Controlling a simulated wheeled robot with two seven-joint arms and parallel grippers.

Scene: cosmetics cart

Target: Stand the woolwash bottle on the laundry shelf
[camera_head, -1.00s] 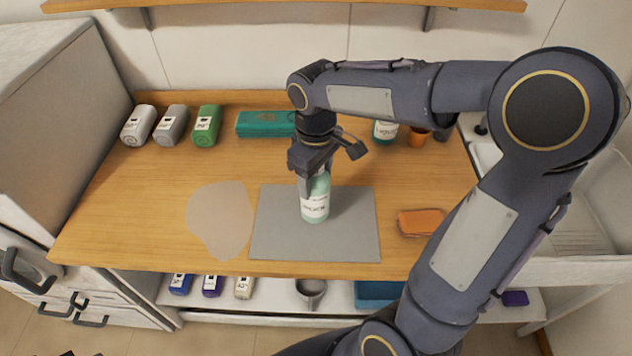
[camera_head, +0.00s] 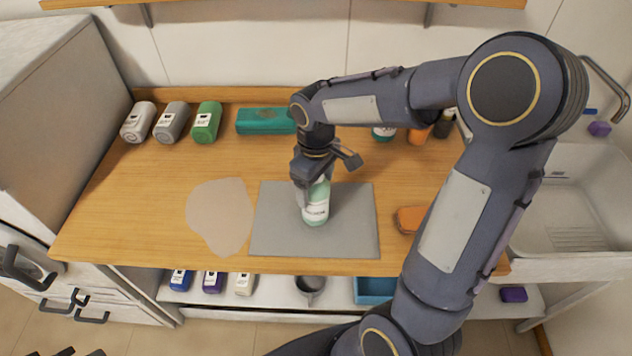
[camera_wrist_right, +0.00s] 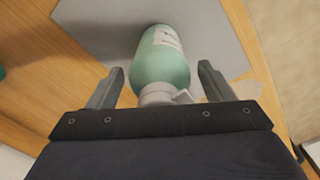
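A mint-green bottle with a white label (camera_head: 316,207) stands on the grey mat (camera_head: 352,232); its label is too small to read, so I cannot confirm it is the woolwash. My right gripper (camera_head: 313,190) is at the bottle's top from above. In the right wrist view its fingers (camera_wrist_right: 160,84) stand on either side of the bottle (camera_wrist_right: 163,62), with gaps to both. Dark tips at the head view's bottom left edge may be my left gripper (camera_head: 80,353). A wooden wall shelf (camera_head: 280,2) shows at the top edge, its upper surface mostly hidden.
Three bottles, white, grey and green (camera_head: 207,123), lie at the counter's back left beside a teal box (camera_head: 264,121). More containers are at the back right, partly behind my arm. An orange sponge (camera_head: 409,219) lies right of the mat. A lower shelf (camera_head: 262,313) holds several items.

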